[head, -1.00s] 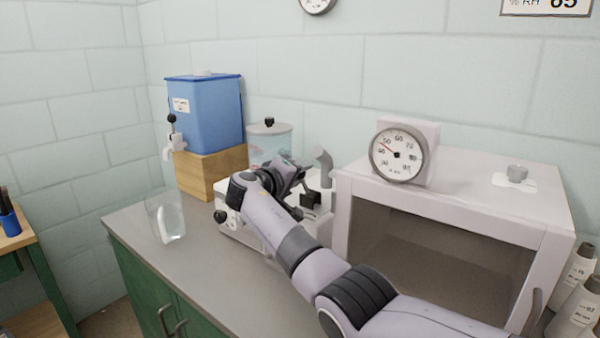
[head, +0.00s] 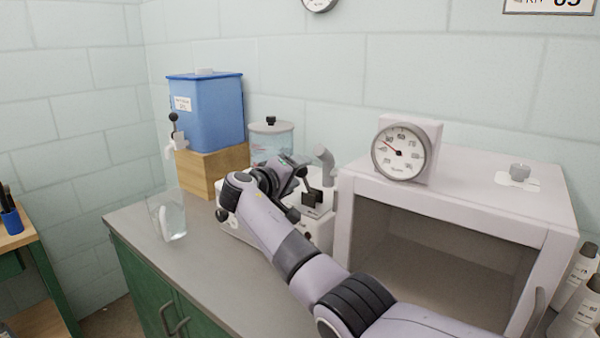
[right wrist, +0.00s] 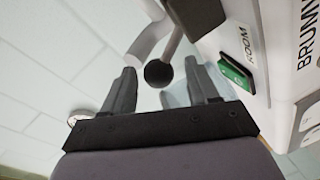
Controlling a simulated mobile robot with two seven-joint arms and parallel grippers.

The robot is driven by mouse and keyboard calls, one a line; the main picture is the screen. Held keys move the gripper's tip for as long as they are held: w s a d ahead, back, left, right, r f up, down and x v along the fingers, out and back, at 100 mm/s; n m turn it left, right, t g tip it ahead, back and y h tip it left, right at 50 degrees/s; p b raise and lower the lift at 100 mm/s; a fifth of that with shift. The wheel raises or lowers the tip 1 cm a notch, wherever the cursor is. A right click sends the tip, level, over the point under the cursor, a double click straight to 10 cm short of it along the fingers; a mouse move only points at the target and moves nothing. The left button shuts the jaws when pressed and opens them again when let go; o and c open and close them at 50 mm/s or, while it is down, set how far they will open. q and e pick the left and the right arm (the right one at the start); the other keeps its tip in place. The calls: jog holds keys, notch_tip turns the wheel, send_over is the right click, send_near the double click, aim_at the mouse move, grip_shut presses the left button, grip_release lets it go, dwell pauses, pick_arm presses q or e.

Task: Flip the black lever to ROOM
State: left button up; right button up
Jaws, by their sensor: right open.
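The black lever has a black ball knob (right wrist: 158,73) on a grey stem. In the right wrist view the knob lies between the two spread fingers of my right gripper (right wrist: 165,88), with a gap visible on both sides. The word ROOM (right wrist: 247,42) is printed on the white machine beside the lever, near a green panel (right wrist: 236,72). In the head view my right gripper (head: 292,166) is open at the machine (head: 320,228), and the lever's black base (head: 312,200) shows just right of it. My arm covers part of the machine. My left gripper is out of view.
A white open-front cabinet (head: 345,225) with a round dial (head: 401,152) on top stands at the right. A clear canister (head: 271,145) is behind the gripper. A blue tank (head: 208,115) on a wooden block and a glass (head: 168,215) stand left. Bare counter (head: 130,220) lies in front.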

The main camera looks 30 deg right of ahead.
jog(key=v, duration=0.5)
jog(key=shift+s+a+b, duration=0.1)
jog(key=shift+a+b, duration=0.15)
jog(key=shift+b, duration=0.1)
